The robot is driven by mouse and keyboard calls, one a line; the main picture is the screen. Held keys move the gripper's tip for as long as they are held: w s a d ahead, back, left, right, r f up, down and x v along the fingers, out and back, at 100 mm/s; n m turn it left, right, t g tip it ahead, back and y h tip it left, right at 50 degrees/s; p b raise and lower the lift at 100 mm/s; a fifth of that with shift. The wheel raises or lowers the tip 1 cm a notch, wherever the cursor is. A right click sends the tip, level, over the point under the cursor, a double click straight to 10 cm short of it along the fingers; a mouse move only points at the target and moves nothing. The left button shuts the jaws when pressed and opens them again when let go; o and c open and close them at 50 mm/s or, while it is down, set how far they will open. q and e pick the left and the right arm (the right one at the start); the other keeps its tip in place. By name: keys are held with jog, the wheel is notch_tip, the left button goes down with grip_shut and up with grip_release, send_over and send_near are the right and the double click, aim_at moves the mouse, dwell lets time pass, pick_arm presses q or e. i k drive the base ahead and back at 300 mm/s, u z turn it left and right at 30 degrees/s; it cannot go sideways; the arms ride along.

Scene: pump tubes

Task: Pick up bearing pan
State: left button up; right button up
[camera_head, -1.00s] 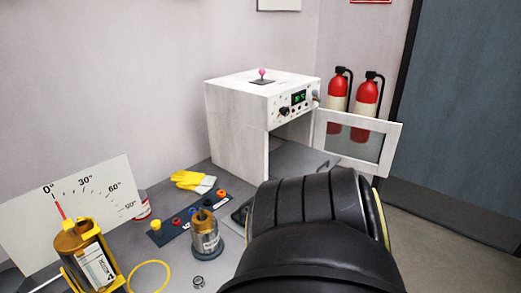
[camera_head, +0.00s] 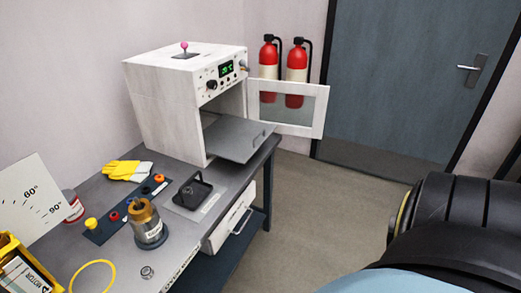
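A small black pan (camera_head: 193,189) with an upright handle-like part lies on the grey workbench, in front of the white oven; it looks like the bearing pan. Its contents are too small to tell. A small metal ring (camera_head: 147,272), perhaps a bearing, lies apart on the bench near its front edge. A large black arm link of mine fills the lower right, well to the right of the bench and clear of the pan. Neither of my grippers shows, so nothing is seen touching the pan.
The white oven (camera_head: 160,100) has its door (camera_head: 318,112) open to the right and a grey shelf (camera_head: 238,140) sticking out. A brass-topped cylinder (camera_head: 148,224), yellow gloves (camera_head: 127,170) and a knob strip (camera_head: 97,236) stand near the pan. Floor (camera_head: 330,205) right of the bench is clear.

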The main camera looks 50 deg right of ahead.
aim_at(201, 190)
jog(key=z, duration=2)
jog(key=k, duration=1.3)
jog(key=z, duration=0.65)
jog(key=i, duration=1.15)
jog(key=u, duration=1.35)
jog(key=i, duration=1.1)
jog(key=u, duration=1.5)
jog(key=i, duration=0.2)
jog(key=u, duration=0.15)
